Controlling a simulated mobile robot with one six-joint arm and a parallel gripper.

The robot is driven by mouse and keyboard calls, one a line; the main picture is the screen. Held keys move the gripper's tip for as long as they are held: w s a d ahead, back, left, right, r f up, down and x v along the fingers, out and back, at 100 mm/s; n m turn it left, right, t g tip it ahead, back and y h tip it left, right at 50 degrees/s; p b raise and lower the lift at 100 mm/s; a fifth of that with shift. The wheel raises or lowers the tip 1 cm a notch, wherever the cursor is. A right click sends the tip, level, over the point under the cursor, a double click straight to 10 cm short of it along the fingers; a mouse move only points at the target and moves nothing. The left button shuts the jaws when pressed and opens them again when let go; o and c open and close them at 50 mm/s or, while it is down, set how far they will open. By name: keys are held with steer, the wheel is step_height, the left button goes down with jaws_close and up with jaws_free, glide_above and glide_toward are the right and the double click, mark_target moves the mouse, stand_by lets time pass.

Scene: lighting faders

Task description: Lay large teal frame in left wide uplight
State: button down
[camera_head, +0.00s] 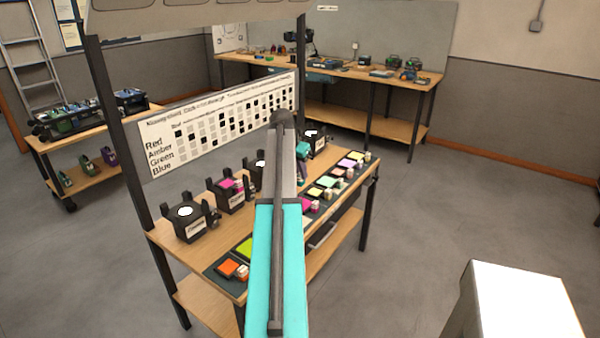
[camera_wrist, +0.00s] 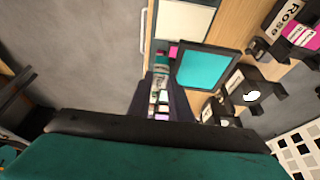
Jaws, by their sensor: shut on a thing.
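The large teal frame (camera_wrist: 203,69) is a flat teal sheet with a dark border. It fills the middle of the wrist view, in front of the black uplights. My gripper (camera_head: 304,178) is shut on it, beyond my teal arm link; the jaws are small and mostly hidden in the head view. A row of black uplights stands along the back of the bench. The leftmost uplight (camera_head: 188,218) shows a white round opening. The second uplight (camera_head: 231,196) has a magenta top, and the third (camera_head: 258,172) is partly behind my arm. Their labels are mostly too small to read.
The bench (camera_head: 170,238) carries a dark front mat with several coloured frames, including a lime one (camera_head: 245,246) and an orange one (camera_head: 227,267). A chart board (camera_head: 220,125) rises behind the uplights. Bare wood shows between uplights and mat. Other tables stand behind.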

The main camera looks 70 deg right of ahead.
steer(key=w+a+r+n+t, duration=0.1)
steer(key=w+a+n, duration=0.2)
steer(key=w+a, duration=0.8)
steer(key=w+a+r+n+t+y, duration=0.1)
steer(key=w+a+n, duration=0.3)
steer(key=w+a, duration=0.7)
steer(key=w+a+r+n+t, duration=0.1)
steer(key=w+a+n+t, duration=0.15)
steer(key=w+a, duration=0.85)
steer(key=w+a+n+y, duration=0.1)
steer(key=w+a+n, duration=0.1)
steer(key=a, duration=1.3)
steer(key=w+a+r+n+t+y, duration=0.1)
steer(key=a+n, duration=0.4)
steer(key=a, duration=1)
steer(key=w+a+n+y, duration=0.1)
steer(key=w+a+n, duration=0.2)
steer(key=a, duration=1.2)
steer(key=shift+w+a+r+n, duration=0.25)
steer(key=shift+a+n, duration=0.05)
steer(key=shift+n, duration=0.45)
